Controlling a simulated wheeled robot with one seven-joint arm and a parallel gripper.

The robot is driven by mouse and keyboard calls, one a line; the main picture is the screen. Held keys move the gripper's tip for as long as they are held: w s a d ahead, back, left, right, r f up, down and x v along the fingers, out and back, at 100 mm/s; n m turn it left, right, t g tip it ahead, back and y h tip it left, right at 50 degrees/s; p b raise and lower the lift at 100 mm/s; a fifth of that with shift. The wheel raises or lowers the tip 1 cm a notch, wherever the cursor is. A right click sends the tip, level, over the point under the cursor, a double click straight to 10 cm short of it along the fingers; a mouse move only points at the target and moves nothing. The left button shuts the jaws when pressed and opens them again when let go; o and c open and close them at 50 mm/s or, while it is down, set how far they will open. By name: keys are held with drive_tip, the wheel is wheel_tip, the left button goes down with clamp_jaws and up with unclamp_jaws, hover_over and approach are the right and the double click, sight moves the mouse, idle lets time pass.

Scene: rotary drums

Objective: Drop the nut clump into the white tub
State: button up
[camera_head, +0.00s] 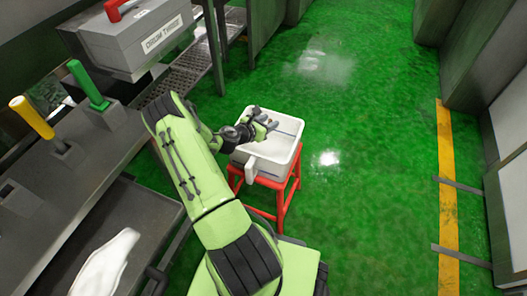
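The white tub (278,154) stands on a red stool near the middle of the view. It is a shallow, square-rimmed tub, and its inside is partly hidden by my gripper. My gripper (265,118) is over the tub's far left part, with its fingers pointing right and seemingly apart. I cannot make out a nut clump between the fingers or in the tub. A small pale tab-like piece (252,166) shows at the tub's near left side.
The red stool (283,199) stands on a green floor that is open to the right. At left are a grey bench with a yellow lever (32,118) and a green lever (87,84), and a grey labelled box (140,35). A white object (106,264) lies at the lower left.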

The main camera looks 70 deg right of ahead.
drive_tip(key=o, duration=0.4)
drive_tip(key=p+v, duration=0.4)
drive_tip(key=v, duration=1.1)
drive_tip(key=shift+a+r, duration=0.25)
drive_tip(key=shift+a, duration=0.05)
drive_tip(key=shift+w, duration=0.15)
